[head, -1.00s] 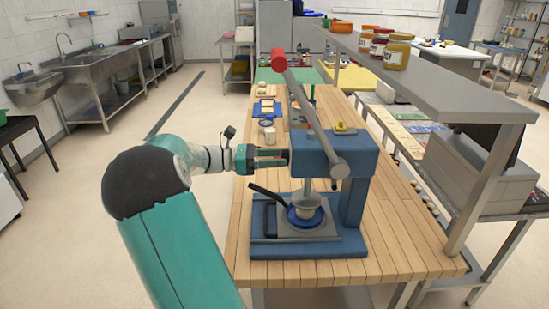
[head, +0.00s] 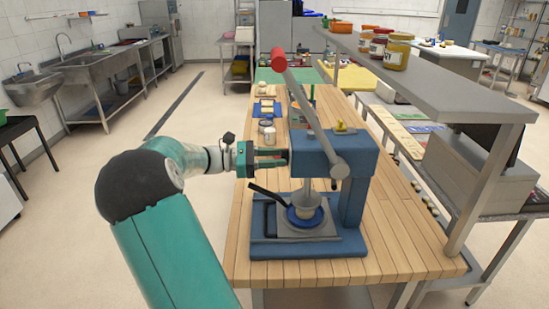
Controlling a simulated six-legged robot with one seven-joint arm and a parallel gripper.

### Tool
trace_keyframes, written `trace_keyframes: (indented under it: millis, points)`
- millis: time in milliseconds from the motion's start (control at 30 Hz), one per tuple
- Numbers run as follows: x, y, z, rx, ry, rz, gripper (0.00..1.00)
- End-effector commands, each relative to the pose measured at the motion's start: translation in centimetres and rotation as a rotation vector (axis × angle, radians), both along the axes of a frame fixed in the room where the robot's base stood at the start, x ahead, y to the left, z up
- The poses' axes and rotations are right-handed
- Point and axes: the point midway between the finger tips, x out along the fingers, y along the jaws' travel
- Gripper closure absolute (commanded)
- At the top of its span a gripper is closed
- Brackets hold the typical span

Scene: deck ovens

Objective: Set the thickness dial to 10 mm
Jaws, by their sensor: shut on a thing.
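A blue press (head: 330,158) stands on the near end of the wooden table. It has a grey lever (head: 308,108) with a red knob (head: 279,60), tilted up and to the left. My gripper (head: 285,156) comes from the left, level, with its fingertips at the left side of the press head. It is shut on the thickness dial there, which the fingers mostly hide. The dial's scale and setting cannot be read. Below the head, a pale cup-shaped piece (head: 304,206) sits on a blue disc (head: 316,219) on the press base.
The wooden table (head: 400,240) is clear around the press. Small containers (head: 267,127) and a blue tray (head: 262,108) lie behind it. A steel shelf (head: 430,80) with jars overhangs the right side. The floor to the left is open.

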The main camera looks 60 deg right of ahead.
Motion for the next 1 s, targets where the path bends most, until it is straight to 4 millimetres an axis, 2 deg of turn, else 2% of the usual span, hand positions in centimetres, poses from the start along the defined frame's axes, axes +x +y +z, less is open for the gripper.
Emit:
trace_keyframes:
  millis: [600, 1000]
  points:
    - [0.17, -0.12, -0.02, -0.501, -0.254, 0.002, 0.88]
    - [0.2, -0.17, 0.0, -0.687, -0.348, 0.002, 0.88]
